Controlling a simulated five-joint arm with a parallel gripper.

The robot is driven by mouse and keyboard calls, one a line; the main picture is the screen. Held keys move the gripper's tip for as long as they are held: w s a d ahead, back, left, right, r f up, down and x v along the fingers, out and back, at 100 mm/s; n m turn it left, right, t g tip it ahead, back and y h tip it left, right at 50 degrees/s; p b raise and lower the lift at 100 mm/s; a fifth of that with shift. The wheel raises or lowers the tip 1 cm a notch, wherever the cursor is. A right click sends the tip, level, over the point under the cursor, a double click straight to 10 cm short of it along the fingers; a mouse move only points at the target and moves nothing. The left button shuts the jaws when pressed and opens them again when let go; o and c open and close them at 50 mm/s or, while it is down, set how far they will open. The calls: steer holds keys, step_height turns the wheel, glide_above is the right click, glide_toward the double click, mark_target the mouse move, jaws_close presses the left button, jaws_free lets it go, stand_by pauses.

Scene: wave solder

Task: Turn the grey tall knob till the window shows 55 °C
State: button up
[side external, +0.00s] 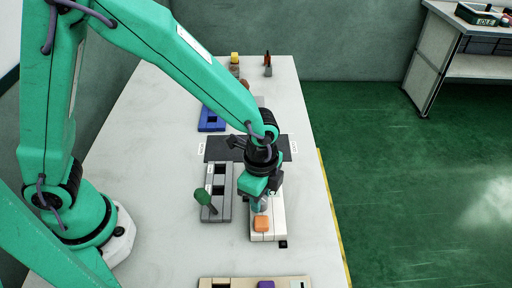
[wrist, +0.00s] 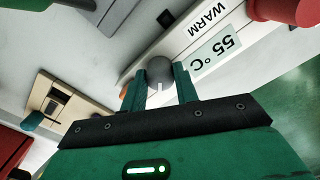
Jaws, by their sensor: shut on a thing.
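The grey knob (wrist: 159,70) shows in the wrist view between the two fingertips of my gripper (wrist: 160,82), which is shut on it. A white line marks the knob's near side. The knob sits on a white panel (wrist: 170,42). The window (wrist: 215,52) beside it reads 55 °C, upside down in this view, with the word WARM printed next to it. In the side external view my gripper (side external: 260,201) is over the white panel (side external: 279,226) and hides the knob and window.
A grey panel with a green-headed lever (side external: 203,197) stands close to the left. A beige panel (side external: 236,282) lies at the front, a dark mat (side external: 222,147) and blue tray (side external: 211,119) behind. The table's right strip is clear.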

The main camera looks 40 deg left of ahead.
steer(key=shift+n, duration=0.5)
steer(key=o, duration=1)
steer(key=shift+m, duration=0.3)
